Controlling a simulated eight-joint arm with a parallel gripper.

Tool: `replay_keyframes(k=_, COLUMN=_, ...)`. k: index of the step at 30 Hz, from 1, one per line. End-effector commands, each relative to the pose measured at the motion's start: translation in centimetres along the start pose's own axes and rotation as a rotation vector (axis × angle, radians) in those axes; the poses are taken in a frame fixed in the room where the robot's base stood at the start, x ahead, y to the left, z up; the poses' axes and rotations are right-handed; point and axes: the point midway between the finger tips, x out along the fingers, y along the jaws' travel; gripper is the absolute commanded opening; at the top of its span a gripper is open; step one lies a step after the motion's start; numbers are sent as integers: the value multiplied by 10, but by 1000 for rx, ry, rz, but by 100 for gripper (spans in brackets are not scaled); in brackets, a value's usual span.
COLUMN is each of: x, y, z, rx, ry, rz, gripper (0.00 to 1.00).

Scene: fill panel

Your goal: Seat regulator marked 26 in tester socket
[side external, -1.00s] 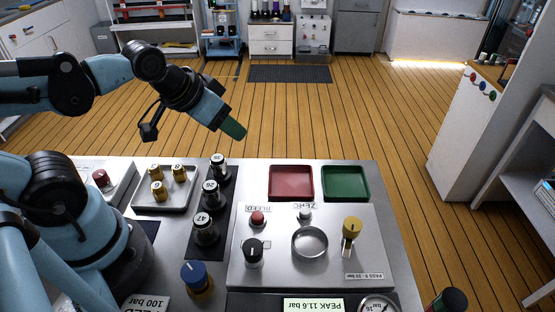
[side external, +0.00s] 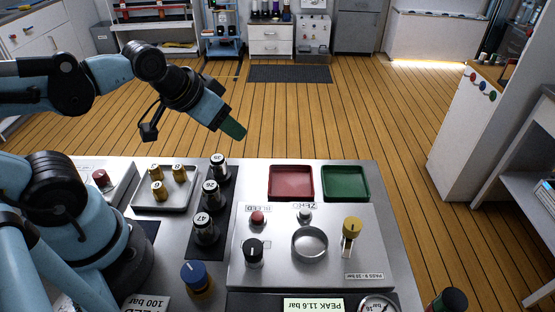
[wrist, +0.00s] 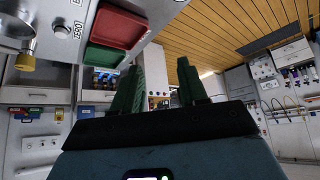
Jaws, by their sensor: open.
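Three dark-and-clear regulators with white number labels stand upright in a row on a black strip, left of the tester, in the side view. The nearest regulator (side external: 206,230) reads 47. The middle regulator (side external: 210,196) and the far regulator (side external: 219,167) have labels too small to read surely, so I cannot tell which is 26. The tester socket, a round metal ring (side external: 310,243), looks empty on the tester's panel (side external: 285,272). My gripper (side external: 234,130) is above the far edge of the bench, apart from everything. Its green fingers (wrist: 160,85) are open and empty in the wrist view.
A red tray (side external: 291,183) and a green tray (side external: 346,183) lie empty behind the panel. A tray (side external: 160,203) with several brass parts sits left of the regulators. A black knob (side external: 254,251), red button (side external: 257,218) and yellow-topped lever (side external: 352,228) rise around the socket.

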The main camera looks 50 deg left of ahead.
Motion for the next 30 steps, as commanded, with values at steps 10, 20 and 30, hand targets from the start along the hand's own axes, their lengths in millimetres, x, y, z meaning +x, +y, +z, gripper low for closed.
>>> replay_keyframes(k=10, x=0, y=0, z=0, rx=0, ry=0, rz=0, gripper=65)
replay_keyframes(k=20, x=-2, y=2, z=8, rx=-83, ry=-99, rz=-1, gripper=65)
replay_keyframes(k=30, x=-30, y=8, z=48, rx=-457, ry=-548, rz=-129, gripper=65)
